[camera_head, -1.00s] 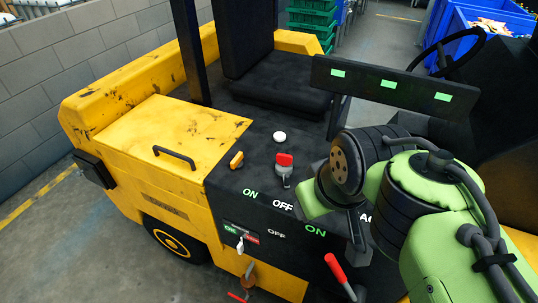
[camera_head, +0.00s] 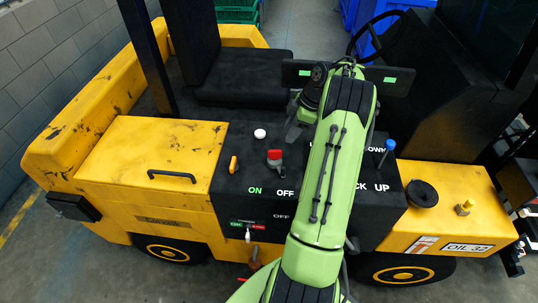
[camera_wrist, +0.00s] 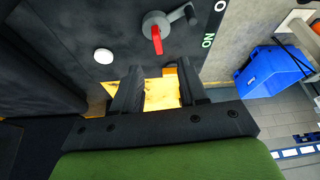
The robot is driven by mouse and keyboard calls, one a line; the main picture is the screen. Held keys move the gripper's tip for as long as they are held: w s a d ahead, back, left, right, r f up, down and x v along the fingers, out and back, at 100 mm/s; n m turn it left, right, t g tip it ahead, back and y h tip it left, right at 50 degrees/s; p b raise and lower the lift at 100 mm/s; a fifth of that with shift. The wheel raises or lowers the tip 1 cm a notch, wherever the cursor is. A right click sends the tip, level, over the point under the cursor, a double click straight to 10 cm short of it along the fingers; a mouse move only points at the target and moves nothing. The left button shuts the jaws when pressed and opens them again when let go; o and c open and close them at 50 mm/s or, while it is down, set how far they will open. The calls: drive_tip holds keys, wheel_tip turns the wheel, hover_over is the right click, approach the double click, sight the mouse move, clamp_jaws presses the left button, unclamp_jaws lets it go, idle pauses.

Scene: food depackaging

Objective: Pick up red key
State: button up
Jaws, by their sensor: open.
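The red key (camera_head: 274,155) sits on a grey round mount on the black panel of the yellow vehicle. It also shows in the wrist view as a red bar (camera_wrist: 156,40) on a grey disc, with a grey lever to its right. My gripper (camera_head: 292,138) is beside it, up and to its right in the head view. In the wrist view my two black fingers (camera_wrist: 158,75) are apart, with the red key beyond their tips. Nothing is held between them.
A white button (camera_head: 260,134) and an orange knob (camera_head: 233,164) are on the panel nearby. A small lever (camera_head: 248,236) is on the front face. My arm covers part of the panel. A blue-topped lever (camera_head: 388,146) stands at the right.

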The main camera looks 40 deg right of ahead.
sight(275, 151)
drive_tip(key=x, duration=0.6)
drive_tip(key=shift+w+a, duration=0.2)
drive_tip(key=x, duration=0.2)
drive_tip(key=p+x, duration=0.1)
drive_tip(key=x, duration=0.2)
drive_tip(key=shift+w+d+f, duration=0.15)
drive_tip(key=shift+w+f, duration=0.05)
drive_tip(key=shift+f, duration=0.1)
clamp_jaws()
